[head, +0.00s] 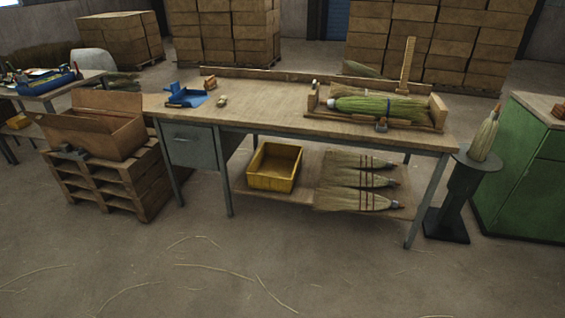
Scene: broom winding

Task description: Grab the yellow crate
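The yellow crate (270,183) sits on the lower shelf (243,193) under the workbench, left of several broom heads lying flat. It is open-topped and looks empty from here. Its front wall faces me, and the tabletop (262,113) is above and behind it. Neither of my grippers shows in the head view.
The workbench legs (223,180) and drawer unit (190,147) stand left of the crate. Broom heads (352,183) lie to its right. A pallet with a cardboard box (105,133) is at left. A stand (462,190) and green cabinet (525,170) are at right. The floor in front is clear except for straw.

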